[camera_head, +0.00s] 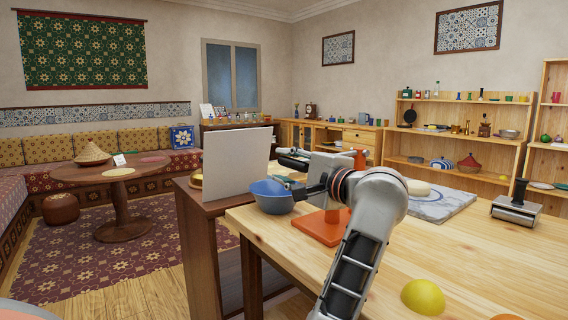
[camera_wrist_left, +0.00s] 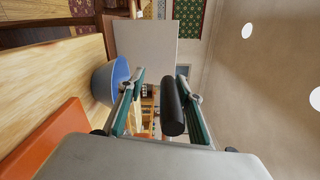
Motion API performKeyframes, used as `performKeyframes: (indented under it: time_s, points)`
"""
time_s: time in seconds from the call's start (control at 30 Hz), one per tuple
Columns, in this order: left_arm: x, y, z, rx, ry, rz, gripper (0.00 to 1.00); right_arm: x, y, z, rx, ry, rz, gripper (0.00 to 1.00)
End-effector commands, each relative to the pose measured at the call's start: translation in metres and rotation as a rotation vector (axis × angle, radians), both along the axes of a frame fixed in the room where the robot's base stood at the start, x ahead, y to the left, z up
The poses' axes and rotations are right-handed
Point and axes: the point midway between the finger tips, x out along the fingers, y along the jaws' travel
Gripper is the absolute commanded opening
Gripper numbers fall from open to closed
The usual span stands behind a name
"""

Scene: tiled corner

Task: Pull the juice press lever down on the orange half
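The juice press shows an orange base (camera_head: 318,232) on the wooden table; its upright is largely hidden behind my left arm. The base also shows in the left wrist view (camera_wrist_left: 45,140). My left gripper (camera_head: 300,172) is at the press, above the blue bowl (camera_head: 270,196). In the left wrist view, its fingers (camera_wrist_left: 160,108) are spread, with a black cylinder (camera_wrist_left: 172,106), apparently the lever handle, between them. The cylinder lies closer to the right-hand finger, with a clear gap on the other side. I cannot make out the orange half in the press. My right gripper is not in view.
A yellow fruit (camera_head: 422,297) lies at the table's front, with an orange piece (camera_head: 507,317) at the bottom edge. A stone slab (camera_head: 440,205) and a metal press (camera_head: 516,208) stand further right. A white panel (camera_head: 236,160) stands behind the bowl. The table's middle is clear.

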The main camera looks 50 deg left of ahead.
Motion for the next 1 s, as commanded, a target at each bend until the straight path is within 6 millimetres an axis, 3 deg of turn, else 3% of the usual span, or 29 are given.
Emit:
performKeyframes:
  time_s: [0.37, 0.8, 1.0]
  points:
    - [-0.002, -0.008, 0.005, 0.004, -0.007, 0.000, 0.34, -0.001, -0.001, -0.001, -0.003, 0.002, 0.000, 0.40]
    - [-0.008, -0.090, 0.004, 0.002, -0.003, -0.002, 0.34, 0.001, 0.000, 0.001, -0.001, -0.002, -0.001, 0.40]
    - [-0.010, -0.113, 0.004, 0.003, -0.003, 0.000, 0.34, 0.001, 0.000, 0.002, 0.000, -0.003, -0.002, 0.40]
